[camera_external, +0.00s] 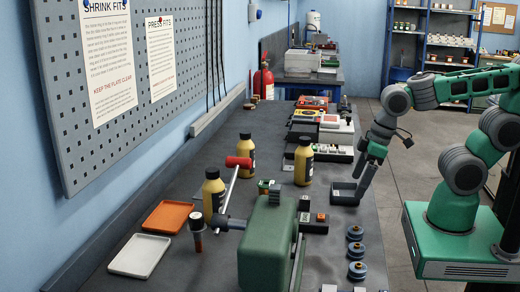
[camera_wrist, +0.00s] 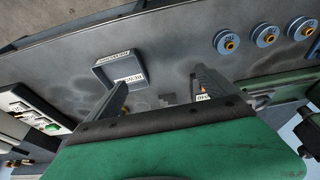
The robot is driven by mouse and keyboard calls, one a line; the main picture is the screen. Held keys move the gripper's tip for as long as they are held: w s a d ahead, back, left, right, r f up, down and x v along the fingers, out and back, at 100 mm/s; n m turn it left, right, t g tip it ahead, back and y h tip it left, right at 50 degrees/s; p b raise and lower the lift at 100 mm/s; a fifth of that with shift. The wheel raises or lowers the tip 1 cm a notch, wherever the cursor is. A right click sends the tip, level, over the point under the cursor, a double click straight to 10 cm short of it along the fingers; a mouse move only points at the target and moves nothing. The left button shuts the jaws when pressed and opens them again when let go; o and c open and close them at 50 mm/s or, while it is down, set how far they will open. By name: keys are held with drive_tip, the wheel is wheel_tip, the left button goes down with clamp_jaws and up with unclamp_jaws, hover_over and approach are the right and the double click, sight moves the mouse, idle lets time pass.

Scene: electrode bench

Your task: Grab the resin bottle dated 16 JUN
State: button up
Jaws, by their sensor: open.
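Three yellow bottles with black caps stand upright on the dark bench in the external view: a back-left one (camera_external: 247,157), a front-left one (camera_external: 213,196) and a right one (camera_external: 304,166). Their dates are too small to read, so I cannot tell which is 16 JUN. My gripper (camera_external: 362,192) points down near the bench's right edge, to the right of the right bottle and apart from it. In the wrist view my gripper (camera_wrist: 160,82) is open, with nothing between its fingers. No bottle is recognisable there.
A shallow grey tray (camera_external: 341,197) lies beside my gripper; it also shows in the wrist view (camera_wrist: 103,75). A green machine (camera_external: 266,245) with a red-handled lever stands in front of the bottles. Blue spools (camera_external: 355,250) line the right edge. Orange (camera_external: 167,217) and white (camera_external: 139,256) trays lie left.

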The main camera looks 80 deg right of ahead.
drive_tip(key=c, duration=0.8)
wheel_tip(320, 180, up, 10)
drive_tip(key=m+t+h+b, duration=0.5)
drive_tip(key=t+h+b, duration=0.3)
drive_tip(key=t, duration=0.5)
hover_over(250, 142)
drive_tip(key=shift+r, duration=0.15)
drive_tip(key=shift+y, duration=0.3)
wheel_tip(250, 142, down, 6)
drive_tip(key=shift+r+p, duration=0.1)
drive_tip(key=shift+p, duration=0.4)
drive_tip(key=p+x, duration=0.1)
drive_tip(key=x, duration=0.4)
drive_tip(key=shift+s, duration=0.1)
